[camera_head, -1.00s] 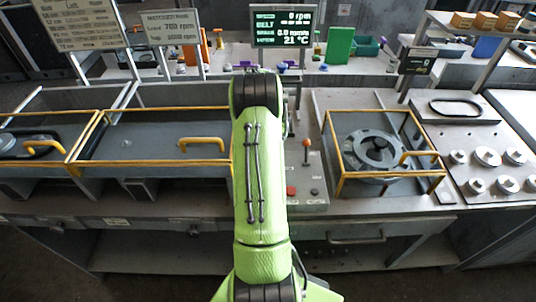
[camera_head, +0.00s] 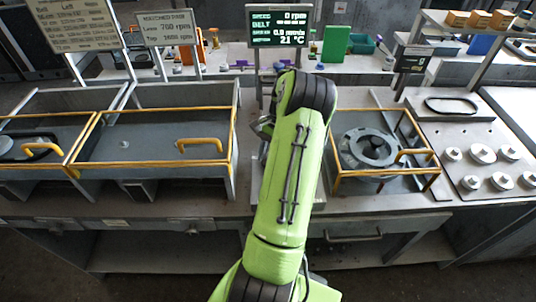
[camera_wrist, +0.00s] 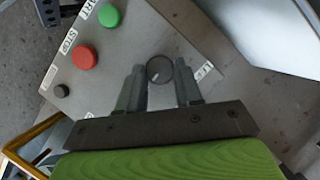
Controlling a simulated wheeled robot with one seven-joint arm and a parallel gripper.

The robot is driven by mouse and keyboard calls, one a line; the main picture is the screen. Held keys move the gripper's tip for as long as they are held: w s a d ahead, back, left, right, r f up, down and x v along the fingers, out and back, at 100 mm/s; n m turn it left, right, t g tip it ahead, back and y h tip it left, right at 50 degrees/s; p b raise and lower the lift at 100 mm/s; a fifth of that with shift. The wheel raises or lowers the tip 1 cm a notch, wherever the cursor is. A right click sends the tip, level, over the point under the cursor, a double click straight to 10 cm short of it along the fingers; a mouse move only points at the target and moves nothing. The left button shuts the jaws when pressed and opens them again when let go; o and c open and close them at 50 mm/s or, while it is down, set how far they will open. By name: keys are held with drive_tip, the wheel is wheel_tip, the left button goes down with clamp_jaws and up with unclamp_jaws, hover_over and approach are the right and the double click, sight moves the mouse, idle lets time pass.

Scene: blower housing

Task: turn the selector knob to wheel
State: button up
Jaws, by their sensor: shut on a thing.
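The selector knob (camera_wrist: 160,70) is a small round dark knob with a light mark, on a grey control panel (camera_wrist: 135,35) in the wrist view. My gripper (camera_wrist: 160,80) has its two grey fingers on either side of the knob and is shut on it. A white label (camera_wrist: 205,71) lies just right of the knob, seemingly reading LEFT, partly unclear. In the head view my green arm hides the panel, the knob and the fingers.
In the wrist view a red button (camera_wrist: 84,57), a green button (camera_wrist: 109,15) and a small black knob (camera_wrist: 61,90) sit left of my fingers. In the head view, a yellow-framed guard (camera_head: 387,176) stands right of my arm. A display (camera_head: 280,26) reads 0 rpm and BELT.

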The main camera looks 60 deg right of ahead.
drive_tip(key=shift+m, duration=0.5)
drive_tip(key=o, duration=1)
drive_tip(key=shift+o, duration=0.2)
drive_tip(key=p+v, duration=0.3)
drive_tip(key=v, duration=1.2)
drive_tip(key=shift+s+r, duration=0.35)
drive_tip(key=shift+s, duration=0.05)
